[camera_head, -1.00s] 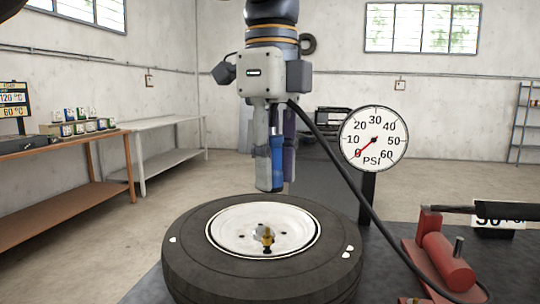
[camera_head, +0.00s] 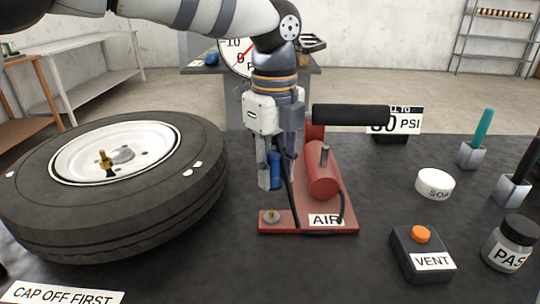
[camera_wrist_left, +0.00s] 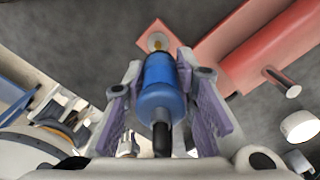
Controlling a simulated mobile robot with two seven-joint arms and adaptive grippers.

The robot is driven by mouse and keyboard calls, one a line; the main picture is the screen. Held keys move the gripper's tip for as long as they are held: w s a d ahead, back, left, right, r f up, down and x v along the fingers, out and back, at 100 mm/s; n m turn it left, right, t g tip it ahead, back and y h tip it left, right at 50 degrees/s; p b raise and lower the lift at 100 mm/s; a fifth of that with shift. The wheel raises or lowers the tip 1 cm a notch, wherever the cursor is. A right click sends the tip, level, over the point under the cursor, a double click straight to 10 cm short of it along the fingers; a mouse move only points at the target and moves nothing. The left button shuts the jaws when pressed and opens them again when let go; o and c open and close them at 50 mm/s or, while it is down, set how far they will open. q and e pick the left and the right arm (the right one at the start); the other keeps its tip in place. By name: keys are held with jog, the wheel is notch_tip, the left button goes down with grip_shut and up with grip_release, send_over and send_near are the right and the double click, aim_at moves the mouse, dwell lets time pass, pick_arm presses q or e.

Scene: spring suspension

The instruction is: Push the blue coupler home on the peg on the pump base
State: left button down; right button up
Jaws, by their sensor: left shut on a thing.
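The blue coupler (camera_head: 275,168) is held upright between the fingers of my left gripper (camera_head: 270,182), which is shut on it. It also shows in the left wrist view (camera_wrist_left: 162,88), with a black hose at its near end. The peg (camera_head: 271,213) is a small brass-tipped stud on a round grey seat at the front left corner of the red pump base (camera_head: 295,222). The coupler is above and apart from the peg, slightly behind it in the head view. In the wrist view the peg (camera_wrist_left: 157,41) lies just beyond the coupler's far end. My right gripper is not in view.
A tyre (camera_head: 120,215) with a brass valve (camera_head: 104,160) lies at left. The red pump cylinder (camera_head: 322,175) and black handle (camera_head: 350,115) stand close right of the gripper. The vent box (camera_head: 423,252), white tub (camera_head: 435,184) and dark jar (camera_head: 508,243) are farther right.

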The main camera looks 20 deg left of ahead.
aim_at(272, 211)
pick_arm(q)
jog(key=shift+s+a+r, duration=0.15)
jog(key=shift+f, duration=2.7)
jog(key=shift+f, duration=1.2)
jog(key=c, duration=1.2)
grip_release()
jog(key=shift+r, duration=0.1)
jog(key=shift+r+p, duration=0.35)
jog(key=shift+r, duration=3.1)
